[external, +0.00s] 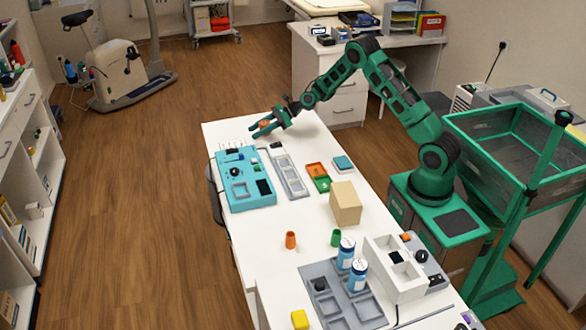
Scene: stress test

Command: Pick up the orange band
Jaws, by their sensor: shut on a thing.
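My gripper (257,130) is at the far left part of the white table, with its green fingers pointing left. A small orange piece (265,124), which looks like the orange band, shows between the fingers, and the gripper is shut on it. The fingers hide part of it, so its full shape cannot be made out. I cannot tell how far it is above the table top. The arm reaches across from the right side of the table.
A teal panel (262,198) and a grey tray (291,178) lie just in front of my gripper. A tan box (345,204), an orange cup (290,240) and a green cup (336,238) stand nearer. The white table (225,130) has bare room at its far left corner.

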